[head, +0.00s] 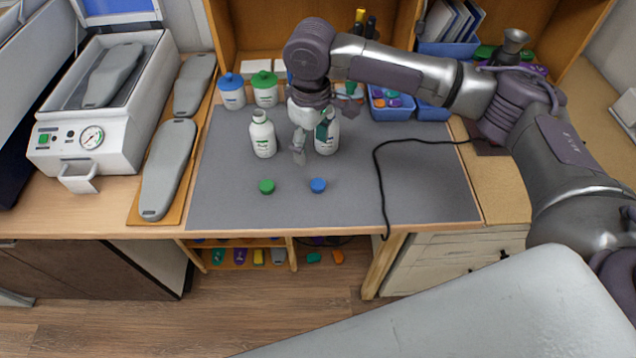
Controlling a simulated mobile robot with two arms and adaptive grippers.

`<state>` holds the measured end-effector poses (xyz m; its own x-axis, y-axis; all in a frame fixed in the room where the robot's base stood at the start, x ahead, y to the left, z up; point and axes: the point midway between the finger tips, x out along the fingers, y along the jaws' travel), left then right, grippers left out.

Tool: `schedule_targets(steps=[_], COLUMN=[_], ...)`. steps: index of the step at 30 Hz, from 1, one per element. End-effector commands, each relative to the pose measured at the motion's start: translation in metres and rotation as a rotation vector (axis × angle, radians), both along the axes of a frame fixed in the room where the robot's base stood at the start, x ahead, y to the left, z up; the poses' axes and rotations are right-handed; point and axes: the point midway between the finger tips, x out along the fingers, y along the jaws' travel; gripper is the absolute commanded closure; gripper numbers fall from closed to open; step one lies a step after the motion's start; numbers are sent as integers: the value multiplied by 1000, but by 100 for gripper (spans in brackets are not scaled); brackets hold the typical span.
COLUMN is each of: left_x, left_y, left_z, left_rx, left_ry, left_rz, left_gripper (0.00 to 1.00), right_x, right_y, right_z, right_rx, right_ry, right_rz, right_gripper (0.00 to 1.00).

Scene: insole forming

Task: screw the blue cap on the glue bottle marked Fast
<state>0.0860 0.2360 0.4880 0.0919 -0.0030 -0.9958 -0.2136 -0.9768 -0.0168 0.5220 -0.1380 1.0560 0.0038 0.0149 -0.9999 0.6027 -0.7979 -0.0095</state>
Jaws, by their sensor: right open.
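A blue cap (317,185) and a green cap (267,186) lie apart on the grey mat (410,185), toward its front. Behind them stand two upright white bottles without caps. The left bottle (263,136) is in full view. The right bottle (328,138) is partly hidden behind my right gripper. Their labels are too small to read, so I cannot tell which is marked Fast. My right gripper (310,146) points down, open, its fingers beside and in front of the right bottle; I cannot tell whether they touch it. My left gripper is not in view.
Two white jars, one with a blue lid (232,91) and one with a green lid (265,88), stand at the back. A black cable (384,180) crosses the mat on the right. A press machine (95,110) and grey insole forms (167,170) are on the left.

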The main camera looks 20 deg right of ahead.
Motion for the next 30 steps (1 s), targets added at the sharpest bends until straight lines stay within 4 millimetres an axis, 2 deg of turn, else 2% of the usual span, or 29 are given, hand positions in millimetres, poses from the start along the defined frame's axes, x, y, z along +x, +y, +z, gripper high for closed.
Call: schedule_targets(steps=[5,16,20,27,30], left_x=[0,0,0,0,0], left_y=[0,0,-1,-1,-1], left_z=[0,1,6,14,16], left_rx=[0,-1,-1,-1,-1], left_ry=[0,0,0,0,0], left_rz=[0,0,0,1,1], left_gripper=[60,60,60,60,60], right_x=[6,6,5,5,5], right_y=[-10,-10,-10,-10,-10], right_z=[10,7,-12,-58,-70], right_rx=[-16,-16,-16,-16,-16], right_ry=[6,7,8,6,6], right_rz=[-31,-31,-30,-31,-30], right_gripper=[34,34,34,34,34])
